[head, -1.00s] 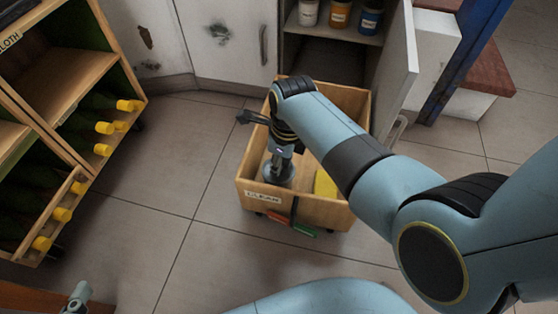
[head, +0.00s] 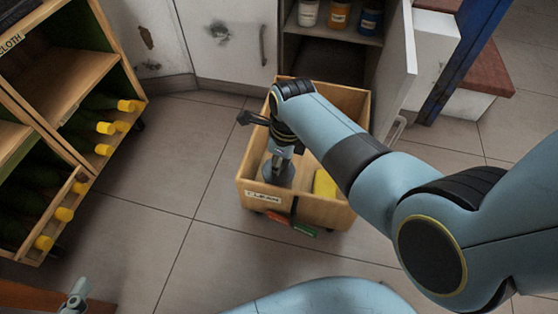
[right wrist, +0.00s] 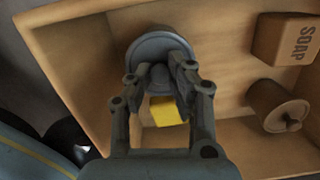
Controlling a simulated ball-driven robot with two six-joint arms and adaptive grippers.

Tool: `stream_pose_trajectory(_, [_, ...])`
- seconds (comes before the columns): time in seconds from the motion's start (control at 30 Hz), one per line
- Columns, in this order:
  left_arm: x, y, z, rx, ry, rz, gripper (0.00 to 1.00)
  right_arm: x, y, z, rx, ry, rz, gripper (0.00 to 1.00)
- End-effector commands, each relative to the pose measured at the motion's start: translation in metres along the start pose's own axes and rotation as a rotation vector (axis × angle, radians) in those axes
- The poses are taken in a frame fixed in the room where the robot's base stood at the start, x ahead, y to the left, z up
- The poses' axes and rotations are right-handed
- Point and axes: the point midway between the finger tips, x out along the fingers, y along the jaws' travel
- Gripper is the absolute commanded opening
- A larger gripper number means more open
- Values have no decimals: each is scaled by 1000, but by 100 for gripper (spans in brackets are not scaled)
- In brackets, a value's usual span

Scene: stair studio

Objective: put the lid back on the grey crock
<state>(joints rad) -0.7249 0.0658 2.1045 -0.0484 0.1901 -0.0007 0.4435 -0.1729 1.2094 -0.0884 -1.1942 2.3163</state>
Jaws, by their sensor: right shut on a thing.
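My right gripper (right wrist: 160,76) reaches down into a wooden crate (head: 345,215). It is shut on the knob of a round grey lid (right wrist: 150,47), near the crate's wall. The lid also shows in the head view (head: 279,174), under the gripper. I cannot tell whether the grey crock is beneath the lid; no separate crock shows. A small part of my left arm's end (head: 76,295) shows at the lower left of the head view, too cut off to tell its jaw state.
The crate also holds a yellow block (head: 324,184), a soap box (right wrist: 285,38) and a round brown container (right wrist: 279,105). A bottle shelf (head: 75,125) stands left. An open cupboard (head: 335,55) with several jars stands behind. Floor left of the crate is clear.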

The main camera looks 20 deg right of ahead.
Motion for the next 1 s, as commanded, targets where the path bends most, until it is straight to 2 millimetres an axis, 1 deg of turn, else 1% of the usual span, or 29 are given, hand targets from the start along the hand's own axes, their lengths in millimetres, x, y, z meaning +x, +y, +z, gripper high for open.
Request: stream_pose_trajectory(1.0, [-1,-1,-7,0,8,-1,96,2,0,0,0,0,0,0])
